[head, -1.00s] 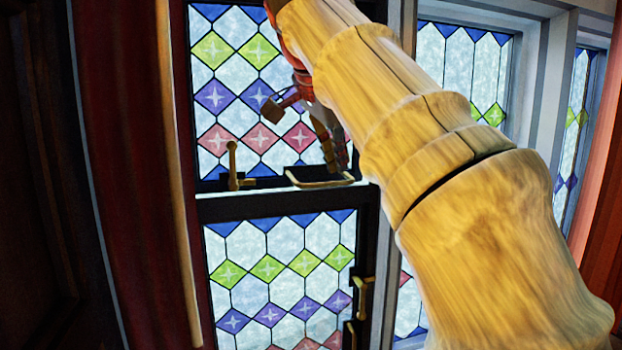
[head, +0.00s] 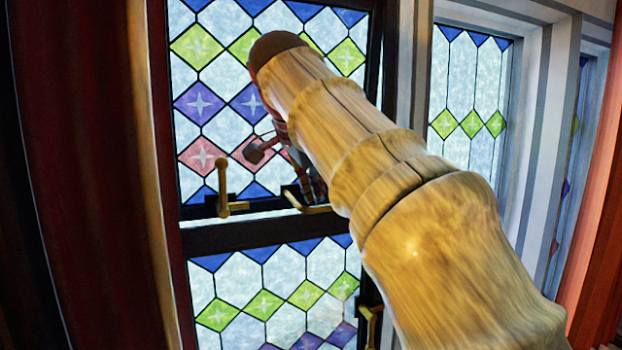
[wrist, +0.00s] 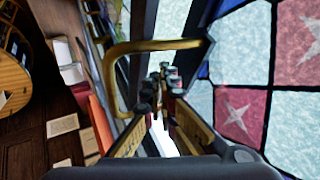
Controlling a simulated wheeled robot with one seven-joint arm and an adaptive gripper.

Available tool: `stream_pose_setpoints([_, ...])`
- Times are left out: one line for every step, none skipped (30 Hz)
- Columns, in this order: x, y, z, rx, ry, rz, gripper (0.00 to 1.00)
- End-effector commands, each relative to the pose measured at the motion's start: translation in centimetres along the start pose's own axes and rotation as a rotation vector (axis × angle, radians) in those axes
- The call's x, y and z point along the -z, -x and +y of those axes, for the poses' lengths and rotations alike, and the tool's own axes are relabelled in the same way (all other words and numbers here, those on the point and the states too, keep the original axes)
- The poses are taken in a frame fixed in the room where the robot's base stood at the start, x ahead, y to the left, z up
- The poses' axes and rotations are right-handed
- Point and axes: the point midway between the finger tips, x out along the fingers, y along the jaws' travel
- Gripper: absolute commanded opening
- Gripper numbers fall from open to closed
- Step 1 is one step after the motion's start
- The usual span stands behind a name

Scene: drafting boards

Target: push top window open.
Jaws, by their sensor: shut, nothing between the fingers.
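The top window (head: 215,105) has stained glass with green, purple and red diamonds in a dark frame. A brass bar handle (head: 316,209) is at its lower edge, partly hidden by my arm; the handle looms large in the wrist view (wrist: 112,78). An upright brass latch (head: 224,192) stands to its left. My gripper (head: 308,185) is at the window's lower right, mostly hidden by my arm. In the wrist view my gripper (wrist: 163,78) is shut and empty, its fingertips beside the handle. I cannot tell whether they touch it.
The lower window (head: 270,290) sits below a dark crossbar (head: 245,235), with a brass latch (head: 371,315) on its right. A dark red curtain (head: 75,170) hangs left. Another window (head: 470,100) is to the right. Books and papers show at left in the wrist view.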

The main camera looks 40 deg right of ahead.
Motion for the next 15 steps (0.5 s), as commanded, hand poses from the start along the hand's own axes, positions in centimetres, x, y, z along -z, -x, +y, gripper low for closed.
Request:
stream_pose_setpoints([0.1, -0.8, 0.1, -0.004, -0.001, 0.0, 0.0])
stream_pose_setpoints([0.1, -1.3, 0.1, -0.003, 0.0, 0.0, 0.0])
stream_pose_setpoints([0.0, -1.8, 0.1, -0.003, -0.001, -0.001, 0.0])
stream_pose_setpoints([0.0, -2.2, 0.0, -0.002, 0.0, -0.001, 0.0])
stream_pose_setpoints([0.1, -2.5, 0.0, -0.002, -0.001, -0.001, 0.0])
stream_pose_setpoints([0.1, -2.9, 0.0, -0.002, -0.001, 0.0, 0.0])
stream_pose_setpoints([0.1, -3.2, 0.0, -0.001, -0.001, 0.0, 0.0])
stream_pose_setpoints([0.1, -3.4, 0.0, -0.001, -0.001, 0.0, 0.0])
stream_pose_setpoints([0.0, -3.6, 0.0, -0.001, -0.001, 0.0, 0.0])
stream_pose_setpoints([0.0, -3.7, 0.0, -0.001, 0.0, 0.0, 0.0])
stream_pose_setpoints([0.0, -3.9, 0.0, 0.0, 0.0, 0.0, 0.0])
stream_pose_setpoints([0.0, -4.0, 0.0, 0.0, 0.0, -0.001, 0.0])
stream_pose_setpoints([0.0, -4.0, 0.0, 0.0, 0.0, -0.001, 0.0])
stream_pose_setpoints([0.0, -4.0, 0.0, 0.0, 0.0, -0.001, 0.0])
stream_pose_setpoints([0.0, -4.1, 0.0, 0.0, 0.0, -0.001, 0.0])
